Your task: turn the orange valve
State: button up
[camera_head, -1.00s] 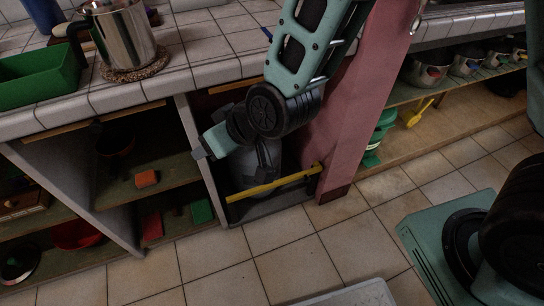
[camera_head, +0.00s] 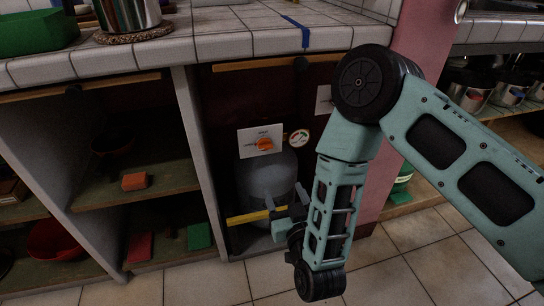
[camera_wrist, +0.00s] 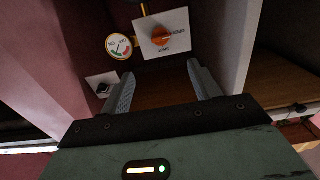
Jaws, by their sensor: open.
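The orange valve (camera_head: 264,144) is a small knob on a white labelled plate (camera_head: 247,151) on the back wall of the cupboard bay, above a grey gas cylinder (camera_head: 264,178). In the wrist view the orange valve (camera_wrist: 162,35) lies ahead, beyond the fingertips and a little above the space between them. My gripper (camera_wrist: 160,76) is open and empty, its two fingers spread wide and apart from the valve. In the head view my gripper (camera_head: 282,212) is low in front of the cylinder, near the yellow bar, and partly hidden by my arm.
A round gauge (camera_head: 299,138) sits right of the valve plate. A yellow bar (camera_head: 248,217) crosses the bay low down. Grey side wall (camera_head: 195,150) and red pillar (camera_head: 384,180) bound the bay. Tiled counter (camera_head: 230,45) overhangs above.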

aim_at(266, 149)
jog(key=b+x, duration=0.3)
jog(key=x, duration=1.3)
jog(key=shift+w+a, duration=0.1)
jog(key=shift+w, duration=0.25)
jog(key=shift+c, duration=0.3)
jog(key=c, duration=0.9)
